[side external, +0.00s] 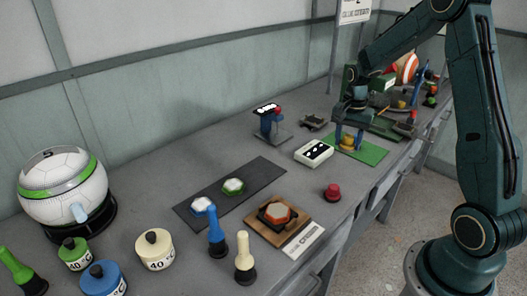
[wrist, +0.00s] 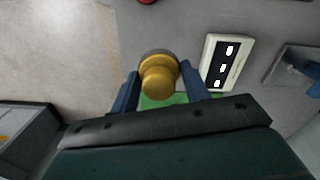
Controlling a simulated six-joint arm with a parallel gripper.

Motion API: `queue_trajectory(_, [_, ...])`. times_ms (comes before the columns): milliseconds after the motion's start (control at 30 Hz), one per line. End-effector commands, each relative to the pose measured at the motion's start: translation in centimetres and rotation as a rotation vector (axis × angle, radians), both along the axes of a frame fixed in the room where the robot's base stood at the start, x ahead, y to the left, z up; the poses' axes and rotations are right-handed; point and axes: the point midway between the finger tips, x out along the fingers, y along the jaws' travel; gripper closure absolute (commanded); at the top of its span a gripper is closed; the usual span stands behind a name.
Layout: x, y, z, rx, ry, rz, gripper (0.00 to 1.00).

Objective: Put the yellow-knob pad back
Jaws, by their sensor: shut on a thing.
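The yellow-knob pad (wrist: 159,76) is between the two blue fingers of my gripper (wrist: 160,88) in the wrist view. Its round yellow knob faces the camera, with a darker rim behind it. In the side view my gripper (side external: 349,137) points down over a green mat (side external: 372,153), shut on the yellow knob (side external: 347,141). The pad is at or just above the mat; I cannot tell if it touches. A strip of the green mat (wrist: 165,101) shows below the knob in the wrist view.
A red knob (side external: 332,192) stands nearer the front edge. A dark mat (side external: 217,211) holds two hexagonal pieces. Bottles and a ball are at left.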

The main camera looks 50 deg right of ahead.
Motion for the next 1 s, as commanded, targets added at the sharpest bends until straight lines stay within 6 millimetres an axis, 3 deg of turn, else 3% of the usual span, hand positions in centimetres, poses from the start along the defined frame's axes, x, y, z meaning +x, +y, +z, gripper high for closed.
queue_trajectory(200, [-0.1, 0.1, -4.3, 0.002, 0.004, 0.000, 0.75])
queue_trajectory(400, [0.0, 0.0, -7.2, 0.001, 0.001, 0.000, 0.75])
queue_trajectory(767, [0.0, 0.0, -8.2, 0.000, 0.000, 0.000, 0.75])
queue_trajectory(1000, [-0.1, 0.0, -10.5, 0.001, 0.002, 0.000, 0.75])
